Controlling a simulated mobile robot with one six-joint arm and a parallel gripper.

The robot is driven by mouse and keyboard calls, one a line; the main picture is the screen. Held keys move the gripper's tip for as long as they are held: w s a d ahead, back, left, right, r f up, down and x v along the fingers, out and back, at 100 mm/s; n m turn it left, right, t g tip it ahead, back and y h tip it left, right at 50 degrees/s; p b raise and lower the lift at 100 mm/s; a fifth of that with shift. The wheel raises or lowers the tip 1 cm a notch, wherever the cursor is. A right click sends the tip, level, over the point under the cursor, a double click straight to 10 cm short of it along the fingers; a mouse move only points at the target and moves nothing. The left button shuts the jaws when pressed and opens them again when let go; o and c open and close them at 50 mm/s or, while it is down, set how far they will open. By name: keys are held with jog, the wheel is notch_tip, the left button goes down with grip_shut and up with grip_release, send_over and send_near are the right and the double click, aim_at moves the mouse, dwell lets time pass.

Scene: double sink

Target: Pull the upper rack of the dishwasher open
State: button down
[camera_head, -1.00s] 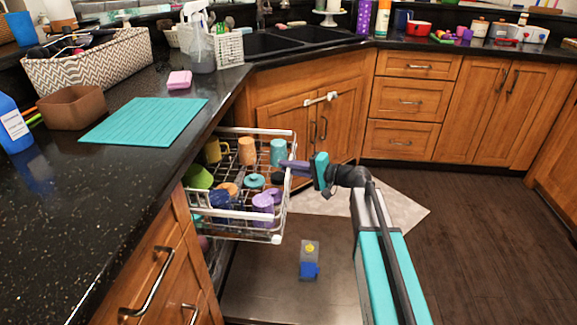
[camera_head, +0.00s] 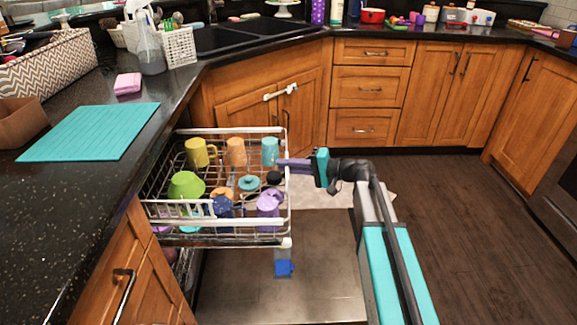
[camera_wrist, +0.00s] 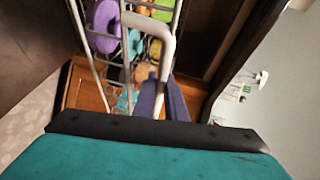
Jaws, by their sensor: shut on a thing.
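The upper rack (camera_head: 215,222) of the dishwasher is a white wire basket, pulled out from under the counter above the lowered door (camera_head: 275,255). It holds cups and mugs: a yellow mug (camera_head: 200,152), an orange cup (camera_head: 236,151), a teal cup (camera_head: 270,152), a green bowl (camera_head: 185,185) and a purple mug (camera_head: 268,204). My gripper (camera_head: 286,165) is at the rack's front right side, its purple fingers shut on the rack's rim. In the wrist view the fingers (camera_wrist: 165,100) close around the white front bar of the rack (camera_wrist: 148,22).
The black counter (camera_head: 60,200) with a teal mat (camera_head: 92,131) runs along the left. Wooden cabinets (camera_head: 370,90) and a double sink (camera_head: 255,32) stand behind. A blue and grey item (camera_head: 284,267) is on the door below the rack. The floor (camera_head: 460,210) at the right is clear.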

jog(key=shift+s+a, duration=0.1)
jog(key=shift+a, duration=0.05)
jog(key=c, duration=1.8)
grip_release()
jog(key=shift+a, duration=0.1)
jog(key=p+v, duration=0.2)
jog(key=v, duration=1.1)
jog(key=shift+d, duration=0.45)
jog(key=shift+r, duration=0.1)
